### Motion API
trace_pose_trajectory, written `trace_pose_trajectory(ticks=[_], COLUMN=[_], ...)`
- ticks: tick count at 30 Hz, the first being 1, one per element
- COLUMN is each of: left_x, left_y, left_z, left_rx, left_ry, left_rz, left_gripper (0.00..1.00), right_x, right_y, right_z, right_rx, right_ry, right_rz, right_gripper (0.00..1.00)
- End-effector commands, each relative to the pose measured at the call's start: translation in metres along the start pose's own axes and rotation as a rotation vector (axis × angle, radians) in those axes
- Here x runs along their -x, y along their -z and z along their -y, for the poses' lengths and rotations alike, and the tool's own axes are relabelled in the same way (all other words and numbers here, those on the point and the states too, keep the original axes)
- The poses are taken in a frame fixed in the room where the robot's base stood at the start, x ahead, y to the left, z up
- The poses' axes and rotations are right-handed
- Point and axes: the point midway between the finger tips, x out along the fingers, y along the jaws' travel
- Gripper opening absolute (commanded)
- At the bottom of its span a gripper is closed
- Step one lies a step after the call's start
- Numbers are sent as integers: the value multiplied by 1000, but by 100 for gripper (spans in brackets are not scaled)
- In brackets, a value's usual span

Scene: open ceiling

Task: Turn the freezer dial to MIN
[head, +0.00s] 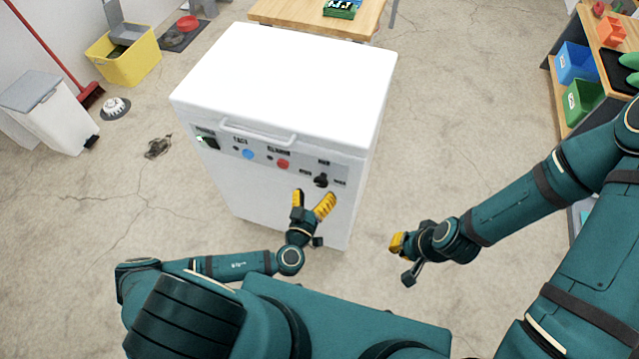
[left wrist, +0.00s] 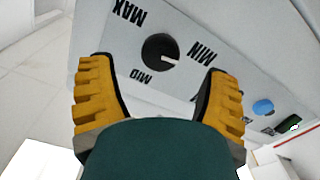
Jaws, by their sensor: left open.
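The white chest freezer (head: 290,90) stands in front of me with its lid closed. Its black dial (head: 321,180) is at the right end of the front panel. In the left wrist view the dial (left wrist: 160,49) appears among upside-down MAX, MID and MIN labels. Its pale mark points lower right in that picture, between MID and MIN. My left gripper (head: 314,203) is open just below the dial in the head view. In the wrist view its yellow fingers (left wrist: 158,95) are spread to either side, apart from the dial. My right gripper (head: 402,259) is right of the freezer, away from the panel.
The panel also has a blue button (head: 248,154), a red button (head: 282,164) and a green-lit switch (head: 208,141). A lid handle (head: 258,133) projects above them. A wooden table (head: 300,14) stands behind the freezer, and shelves with bins (head: 581,101) stand at right.

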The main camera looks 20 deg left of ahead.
Motion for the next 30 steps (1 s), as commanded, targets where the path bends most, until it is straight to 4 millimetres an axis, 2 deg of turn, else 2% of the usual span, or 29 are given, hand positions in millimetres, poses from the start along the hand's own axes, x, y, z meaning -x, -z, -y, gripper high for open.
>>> trace_pose_trajectory(ticks=[1, 6, 12, 17, 30], left_x=[11, 43, 66, 72, 72], left_y=[0, 0, 0, 1, 0], left_z=[1, 1, 0, 0, 0], left_rx=[1, 0, 0, 1, 0], left_ry=[2, 1, 0, 0, 0], left_rz=[2, 2, 1, -1, -1], left_gripper=[77, 77, 77, 77, 77], right_x=[0, 0, 0, 0, 0], right_y=[0, 0, 0, 0, 0], right_z=[0, 0, 0, 0, 0], right_rx=[0, 0, 0, 0, 0], right_ry=[0, 0, 0, 0, 0], right_rz=[0, 0, 0, 0, 0], right_gripper=[0, 0, 0, 0, 0])
